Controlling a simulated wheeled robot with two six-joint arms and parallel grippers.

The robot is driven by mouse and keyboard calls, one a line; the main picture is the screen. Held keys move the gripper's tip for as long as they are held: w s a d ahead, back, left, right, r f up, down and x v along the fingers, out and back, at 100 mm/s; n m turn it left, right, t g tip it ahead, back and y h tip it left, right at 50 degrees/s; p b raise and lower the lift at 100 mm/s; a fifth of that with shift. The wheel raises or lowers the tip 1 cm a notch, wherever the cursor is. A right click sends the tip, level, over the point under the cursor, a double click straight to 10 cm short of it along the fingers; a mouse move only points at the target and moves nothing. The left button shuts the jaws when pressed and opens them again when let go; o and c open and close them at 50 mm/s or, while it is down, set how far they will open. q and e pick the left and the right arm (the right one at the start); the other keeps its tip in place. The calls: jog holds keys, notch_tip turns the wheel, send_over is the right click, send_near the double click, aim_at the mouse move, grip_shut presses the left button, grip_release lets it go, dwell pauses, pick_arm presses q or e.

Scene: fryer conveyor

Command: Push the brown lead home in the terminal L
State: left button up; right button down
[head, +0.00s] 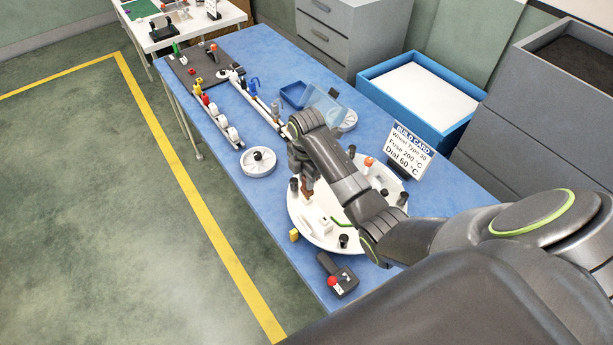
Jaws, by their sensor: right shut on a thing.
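My right gripper (306,178) points down over the left part of the round white plate (308,222) on the blue table. It is shut on a small brown piece, the brown lead (307,191), whose lower end is at or just above the plate. I cannot tell whether it touches a terminal. Several dark posts stand around the plate, one just left of the gripper (294,185). No letter L is readable, so I cannot tell which post is terminal L. My arm hides part of the plate. My left gripper is not in view.
A build card (409,151) stands behind the plate. A blue bin (420,92) and a small blue box (294,94) lie further back. A dark box with a red knob (337,277) sits in front, by a yellow block (294,235).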

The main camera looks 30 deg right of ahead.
jog(key=shift+f+b, duration=0.3)
jog(key=shift+f, duration=0.55)
jog(key=c, duration=1.2)
grip_release()
jog(key=shift+o, duration=0.2)
jog(key=shift+r+p, duration=0.55)
jog(key=shift+r, duration=2.55)
jog(key=shift+f, duration=0.1)
